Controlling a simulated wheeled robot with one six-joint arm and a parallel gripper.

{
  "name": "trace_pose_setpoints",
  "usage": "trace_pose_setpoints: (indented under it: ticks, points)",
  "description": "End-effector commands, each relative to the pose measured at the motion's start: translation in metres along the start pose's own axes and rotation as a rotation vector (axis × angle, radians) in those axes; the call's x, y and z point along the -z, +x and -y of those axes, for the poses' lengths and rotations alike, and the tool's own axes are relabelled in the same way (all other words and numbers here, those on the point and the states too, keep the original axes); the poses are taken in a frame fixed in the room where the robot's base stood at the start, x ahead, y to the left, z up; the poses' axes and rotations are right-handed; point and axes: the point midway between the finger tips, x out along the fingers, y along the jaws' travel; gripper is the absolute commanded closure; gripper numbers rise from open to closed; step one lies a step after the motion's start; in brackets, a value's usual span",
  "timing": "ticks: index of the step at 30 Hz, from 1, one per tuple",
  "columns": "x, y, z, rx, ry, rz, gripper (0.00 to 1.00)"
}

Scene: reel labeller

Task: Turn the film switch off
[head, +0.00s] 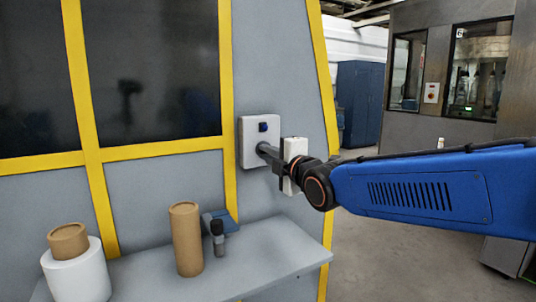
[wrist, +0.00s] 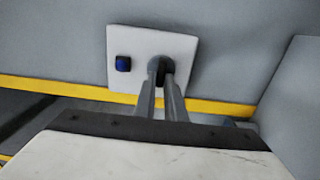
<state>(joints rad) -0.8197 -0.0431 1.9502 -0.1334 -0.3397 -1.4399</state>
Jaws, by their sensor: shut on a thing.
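A pale switch box (head: 247,136) is fixed to the grey machine panel, right of the yellow frame. It also shows in the wrist view (wrist: 182,42). It carries a blue button (head: 263,127) and a dark round knob (wrist: 157,64). In the wrist view the blue button (wrist: 123,64) is left of the knob. My gripper (head: 262,149) reaches the box from the right, below the blue button. In the wrist view its two fingers (wrist: 162,80) are close together and shut on the dark knob. They hide part of it, and its pointing direction cannot be read.
A grey shelf (head: 240,262) juts out below the box. It holds a brown cardboard tube (head: 186,240), a white roll (head: 78,275) with a brown core (head: 68,242) on top, and a small dark-topped device (head: 218,238). The floor (head: 390,250) at the right is open.

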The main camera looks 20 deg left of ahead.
Motion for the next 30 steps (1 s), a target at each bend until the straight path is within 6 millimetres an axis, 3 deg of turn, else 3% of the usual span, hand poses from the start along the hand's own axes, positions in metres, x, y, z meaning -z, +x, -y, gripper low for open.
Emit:
trace_pose_setpoints:
  ticks: [15,18,30]
  points:
    - [0.0010,0.0000,0.0011,0.001,-0.022,-0.001,1.00]
    - [0.0009,0.0000,0.0011,0.001,-0.021,-0.001,0.71]
    - [0.0002,-0.0046,0.0001,0.000,-0.020,0.000,0.71]
